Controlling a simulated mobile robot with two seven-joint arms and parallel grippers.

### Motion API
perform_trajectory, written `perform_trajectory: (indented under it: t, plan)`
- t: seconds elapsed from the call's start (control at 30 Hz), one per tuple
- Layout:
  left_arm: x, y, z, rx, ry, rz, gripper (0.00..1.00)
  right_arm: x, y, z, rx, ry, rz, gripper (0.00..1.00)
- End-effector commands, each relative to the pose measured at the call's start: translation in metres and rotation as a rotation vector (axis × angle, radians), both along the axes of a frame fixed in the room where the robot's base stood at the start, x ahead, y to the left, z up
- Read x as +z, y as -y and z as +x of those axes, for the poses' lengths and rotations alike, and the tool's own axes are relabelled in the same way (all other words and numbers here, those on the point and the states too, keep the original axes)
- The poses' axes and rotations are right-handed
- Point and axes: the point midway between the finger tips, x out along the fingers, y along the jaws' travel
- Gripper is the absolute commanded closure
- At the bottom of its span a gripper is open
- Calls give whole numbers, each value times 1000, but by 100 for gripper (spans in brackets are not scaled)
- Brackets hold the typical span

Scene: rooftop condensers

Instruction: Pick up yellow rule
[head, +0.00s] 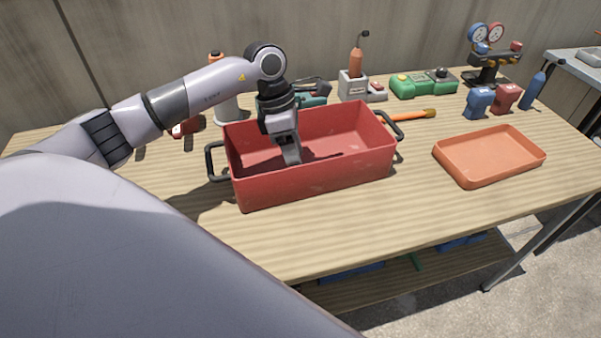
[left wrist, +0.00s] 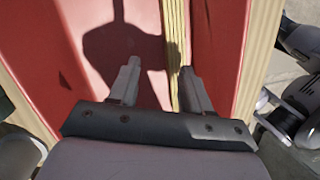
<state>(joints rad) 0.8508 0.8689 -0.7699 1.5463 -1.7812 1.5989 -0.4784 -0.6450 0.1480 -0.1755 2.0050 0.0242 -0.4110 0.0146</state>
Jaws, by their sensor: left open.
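The yellow rule (left wrist: 174,45) shows in the left wrist view as a narrow yellow strip inside the red tote, running lengthwise near one long wall. It lies between the lines of my two fingers, closer to the right finger. In the head view the tote's front wall hides it. My left gripper (head: 290,156) points down inside the red tote (head: 318,180). In the left wrist view the left gripper (left wrist: 160,67) is open, with nothing held between its fingers. I cannot tell how far the fingertips are above the rule. My right gripper is not in view.
An orange tray (head: 490,158) stands to the right on the wooden bench (head: 400,215). Behind are a gauge set (head: 490,55), a green case (head: 420,83) and an orange-handled tool (head: 412,117). The front bench strip is clear.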

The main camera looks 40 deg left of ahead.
Motion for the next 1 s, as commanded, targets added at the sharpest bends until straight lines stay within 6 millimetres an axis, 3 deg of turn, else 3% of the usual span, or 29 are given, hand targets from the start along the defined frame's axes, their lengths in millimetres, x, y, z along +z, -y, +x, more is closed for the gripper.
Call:
perform_trajectory:
  t: [0.2, 0.43, 0.47, 0.6, 1.0]
  plan:
    - [-32, 10, 1, 0, -5, 0, 52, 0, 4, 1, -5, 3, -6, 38]
    - [-39, 12, 0, 0, -8, 1, 52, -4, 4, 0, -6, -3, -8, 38]
    - [-39, 12, 0, 0, -8, 1, 55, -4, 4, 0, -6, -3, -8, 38]
    - [-40, 11, 1, 1, -7, 3, 100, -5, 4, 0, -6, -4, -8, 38]
    - [-40, 9, 1, 2, -6, 6, 100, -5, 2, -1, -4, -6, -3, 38]
